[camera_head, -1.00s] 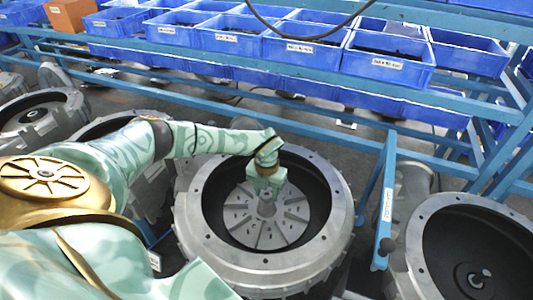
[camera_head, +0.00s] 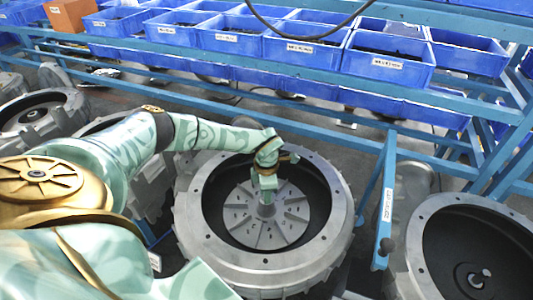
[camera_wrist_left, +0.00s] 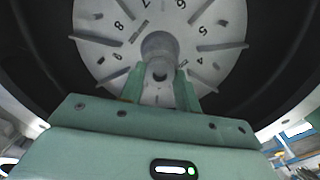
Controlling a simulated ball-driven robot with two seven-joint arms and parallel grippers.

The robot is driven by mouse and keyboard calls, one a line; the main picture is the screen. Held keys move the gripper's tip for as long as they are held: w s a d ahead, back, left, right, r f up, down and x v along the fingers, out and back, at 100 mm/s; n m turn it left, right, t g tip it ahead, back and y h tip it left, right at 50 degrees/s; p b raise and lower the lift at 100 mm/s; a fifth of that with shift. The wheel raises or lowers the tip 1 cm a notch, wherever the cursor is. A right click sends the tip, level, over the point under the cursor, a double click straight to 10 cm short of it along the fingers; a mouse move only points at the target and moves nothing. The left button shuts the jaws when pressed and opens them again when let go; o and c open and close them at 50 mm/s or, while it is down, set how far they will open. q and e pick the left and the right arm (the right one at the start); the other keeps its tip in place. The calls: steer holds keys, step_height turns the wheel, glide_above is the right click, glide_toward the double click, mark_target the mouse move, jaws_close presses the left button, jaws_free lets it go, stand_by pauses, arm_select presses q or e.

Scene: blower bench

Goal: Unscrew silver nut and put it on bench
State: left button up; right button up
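The silver nut (camera_wrist_left: 160,70) shows at the hub of the pale bladed disc, between my fingers in the left wrist view. The disc (camera_head: 240,215) sits inside the round grey blower housing (camera_head: 190,235) in the head view. My left gripper (camera_head: 266,198) points down into the housing at the hub. Its green fingers (camera_wrist_left: 160,76) stand apart, one on each side of the nut. Whether they press on it cannot be made out. In the head view the gripper hides most of the nut. My right gripper is not in view.
A second open housing (camera_head: 420,250) stands at the right, beyond a blue upright bar (camera_head: 386,200). Blue rails (camera_head: 300,125) and a rack of blue bins (camera_head: 385,70) run behind. More grey housings (camera_head: 40,120) stand at the left.

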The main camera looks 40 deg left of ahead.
arm_select(q)
steer(key=n, duration=0.6)
steer(key=shift+n, duration=0.3)
steer(key=n, duration=0.7)
steer(key=shift+s, duration=0.1)
steer(key=n, duration=0.4)
steer(key=shift+n, duration=0.4)
steer(key=n, duration=0.6)
steer(key=shift+n, duration=0.4)
steer(key=o, duration=0.8)
steer(key=shift+o, duration=0.2)
